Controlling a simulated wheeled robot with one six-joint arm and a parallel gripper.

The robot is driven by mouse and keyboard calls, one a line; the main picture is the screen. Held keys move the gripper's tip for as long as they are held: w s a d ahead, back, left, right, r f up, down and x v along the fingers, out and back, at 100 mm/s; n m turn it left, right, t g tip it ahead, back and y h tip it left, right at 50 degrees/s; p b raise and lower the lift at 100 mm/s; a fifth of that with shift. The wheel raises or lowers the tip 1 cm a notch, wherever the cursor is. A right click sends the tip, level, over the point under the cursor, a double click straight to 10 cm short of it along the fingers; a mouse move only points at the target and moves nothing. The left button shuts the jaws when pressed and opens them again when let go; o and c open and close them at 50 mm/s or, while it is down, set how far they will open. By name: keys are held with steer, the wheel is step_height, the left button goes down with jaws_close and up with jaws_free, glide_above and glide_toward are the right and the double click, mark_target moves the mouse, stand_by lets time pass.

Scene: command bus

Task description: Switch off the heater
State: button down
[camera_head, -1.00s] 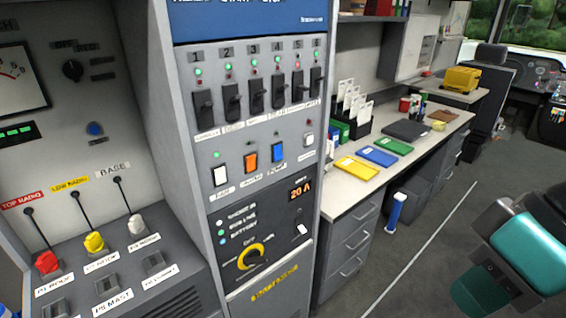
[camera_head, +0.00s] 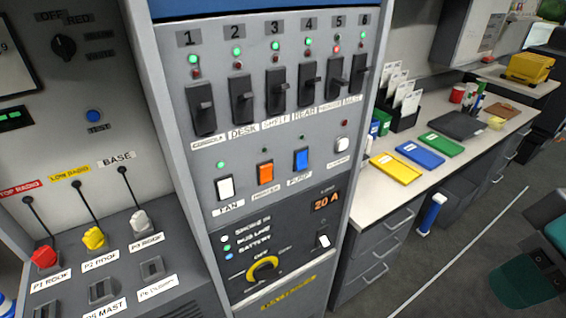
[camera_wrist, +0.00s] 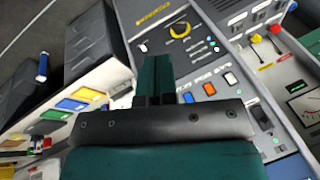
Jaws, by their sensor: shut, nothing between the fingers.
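The heater switch (camera_head: 265,173) is an orange rocker in the lower switch row of the grey panel, between the white fan switch (camera_head: 226,187) and the blue pump switch (camera_head: 301,160). A green light is lit above the fan switch; the lamp above the heater switch looks dark. In the wrist view, my gripper (camera_wrist: 155,66) is shut and empty, with teal fingers in front of the panel. The orange heater switch (camera_wrist: 209,89) shows to the right of the fingers, apart from them in the picture. How far the fingertips are from the panel is unclear.
Several numbered black breakers (camera_head: 277,90) sit above the switch row. A yellow-ringed knob (camera_head: 262,270) is below it. Radio levers (camera_head: 93,238) stand on the left console. A desk (camera_head: 375,203) with coloured trays is to the right, beside open floor.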

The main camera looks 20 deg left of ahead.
steer(key=w+a+f+n+t+y+b, duration=0.2)
steer(key=w+a+f+n+t+b, duration=0.6)
steer(key=w+f+b, duration=0.5)
steer(key=s+a+r+n+t+y+b, duration=0.4)
steer(key=s+a+n+y+b, duration=0.3)
steer(key=a+n+b, duration=0.3)
steer(key=n+y+b, duration=0.1)
steer(key=n, duration=0.2)
steer(key=shift+a+y, duration=0.3)
steer(key=shift+a, duration=0.1)
steer(key=shift+w+t, duration=0.1)
steer(key=shift+t, duration=0.3)
